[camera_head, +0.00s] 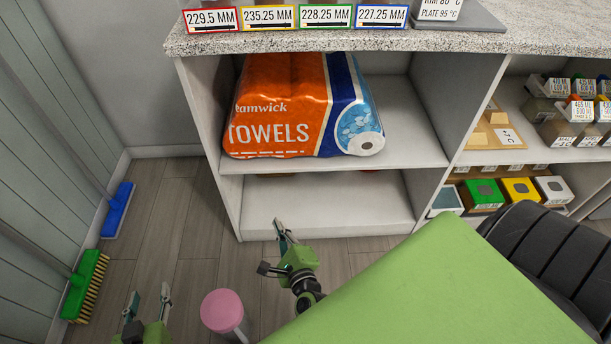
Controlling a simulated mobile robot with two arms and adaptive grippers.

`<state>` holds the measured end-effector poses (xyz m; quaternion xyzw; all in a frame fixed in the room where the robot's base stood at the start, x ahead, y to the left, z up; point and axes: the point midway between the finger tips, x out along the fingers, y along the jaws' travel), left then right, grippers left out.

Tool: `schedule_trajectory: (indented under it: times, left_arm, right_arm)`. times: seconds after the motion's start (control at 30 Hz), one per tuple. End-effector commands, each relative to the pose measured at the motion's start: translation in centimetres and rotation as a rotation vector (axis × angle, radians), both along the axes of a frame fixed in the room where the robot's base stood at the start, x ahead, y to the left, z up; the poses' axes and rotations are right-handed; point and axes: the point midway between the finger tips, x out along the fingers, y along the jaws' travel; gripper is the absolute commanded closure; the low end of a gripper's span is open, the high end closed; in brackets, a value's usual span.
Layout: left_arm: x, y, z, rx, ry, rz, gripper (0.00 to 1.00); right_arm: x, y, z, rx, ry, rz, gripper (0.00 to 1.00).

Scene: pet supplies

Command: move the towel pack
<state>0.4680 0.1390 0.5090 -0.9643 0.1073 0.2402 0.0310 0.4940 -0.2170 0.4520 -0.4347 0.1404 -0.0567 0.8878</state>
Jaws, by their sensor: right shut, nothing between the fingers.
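The towel pack (282,112) is a large orange and blue plastic-wrapped pack marked "TOWELS". It lies on the upper shelf (415,158) of the cabinet, under the speckled countertop, with a paper roll end showing at its right. My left gripper (148,298) is low at the bottom left, its two fingers apart with nothing between them. It is well away from the pack. My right gripper (280,232) is in front of the cabinet's lower shelf, below the pack and not touching it. It is shut and empty.
The lower shelf (325,212) looks mostly empty. A pink-topped post (222,310) stands between my grippers. A blue brush (118,210) and a green brush (84,286) are by the left wall. A black chair (560,255) is at the right.

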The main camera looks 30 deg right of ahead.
Motion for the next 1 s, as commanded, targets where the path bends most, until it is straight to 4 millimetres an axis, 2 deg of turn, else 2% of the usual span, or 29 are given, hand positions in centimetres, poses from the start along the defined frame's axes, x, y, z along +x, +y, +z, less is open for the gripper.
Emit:
schedule_trajectory:
  times: [0.03, 0.2, 0.33, 0.43, 0.57, 0.77, 1.0]
  left_arm:
    - [0.7, -0.3, 1.3, -0.017, -0.074, -0.002, 0.60]
    - [0.9, -0.5, 9.2, -0.060, -0.252, -0.004, 0.60]
    - [0.3, -0.5, 13.1, -0.079, -0.332, -0.005, 0.60]
    - [0.0, -0.4, 14.6, -0.086, -0.360, -0.007, 0.60]
    - [-0.1, -0.5, 15.4, -0.091, -0.379, -0.007, 0.60]
    - [0.1, -0.7, 16.4, -0.102, -0.423, -0.010, 0.60]
    - [0.3, -1.0, 18.3, -0.126, -0.514, -0.015, 0.60]
  right_arm:
    - [0.7, -1.4, -0.2, 0.136, -0.096, -0.090, 1.00]
    - [0.9, -5.7, 3.2, 0.527, -0.365, -0.310, 1.00]
    - [0.4, -7.7, 4.5, 0.705, -0.491, -0.397, 1.00]
    - [0.3, -8.5, 5.1, 0.769, -0.538, -0.426, 1.00]
    - [1.1, -9.2, 5.5, 0.790, -0.553, -0.434, 1.00]
    - [4.1, -11.2, 5.5, 0.786, -0.552, -0.433, 1.00]
    - [8.4, -14.1, 5.4, 0.784, -0.550, -0.430, 1.00]
